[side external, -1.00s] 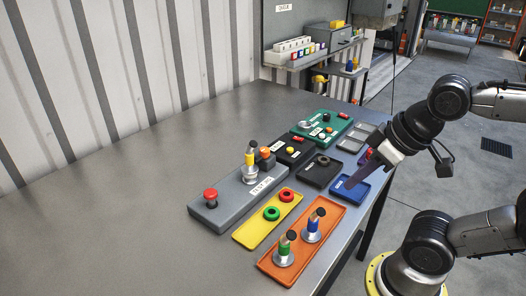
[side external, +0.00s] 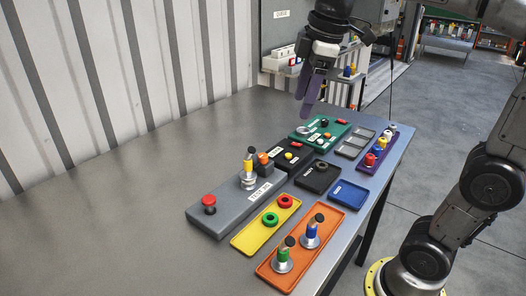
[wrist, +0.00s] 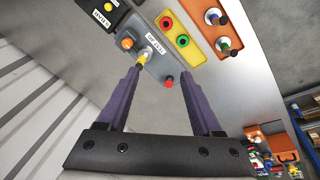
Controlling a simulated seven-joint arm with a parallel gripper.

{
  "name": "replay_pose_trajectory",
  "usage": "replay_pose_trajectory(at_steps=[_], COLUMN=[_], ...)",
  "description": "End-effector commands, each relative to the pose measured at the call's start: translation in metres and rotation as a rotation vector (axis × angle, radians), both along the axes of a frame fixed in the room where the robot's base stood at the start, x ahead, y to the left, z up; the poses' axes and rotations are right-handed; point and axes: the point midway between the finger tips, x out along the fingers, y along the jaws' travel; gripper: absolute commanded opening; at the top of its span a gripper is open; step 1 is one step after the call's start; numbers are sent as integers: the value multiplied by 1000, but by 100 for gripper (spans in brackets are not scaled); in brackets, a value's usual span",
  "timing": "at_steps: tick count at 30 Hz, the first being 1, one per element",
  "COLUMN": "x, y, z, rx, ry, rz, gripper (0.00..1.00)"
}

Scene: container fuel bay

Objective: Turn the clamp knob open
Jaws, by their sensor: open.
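Beside the knob a yellow-banded, black-capped cylinder (side external: 249,166) stands in a metal socket. A red mushroom button (side external: 209,200) is at the near end. My gripper (side external: 309,103) is open and empty, high above the table and apart from the panel. In the wrist view the panel shows beyond and between the purple fingers (wrist: 160,73).
A yellow tray (side external: 242,241) with red and green rings and an orange tray (side external: 272,268) with two capped cylinders lie nearby. Black panels (side external: 290,146), a green panel (side external: 333,134) and a blue tray (side external: 348,193) are behind. The table's left side is clear.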

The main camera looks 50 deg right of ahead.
Motion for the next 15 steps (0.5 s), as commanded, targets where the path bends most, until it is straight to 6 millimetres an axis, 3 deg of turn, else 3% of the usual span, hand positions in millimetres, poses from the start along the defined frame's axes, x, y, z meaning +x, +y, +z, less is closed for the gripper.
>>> replay_pose_trajectory(at_steps=[1, 5, 9, 15], x=[20, 65, 108, 145], y=[-5, -19, -36, -55], z=[0, -5, -24, -61], rx=[-6, -15, -11, 5], ry=[29, 92, 153, 218], rz=[22, 75, 87, 59], gripper=[66, 66, 66, 66])
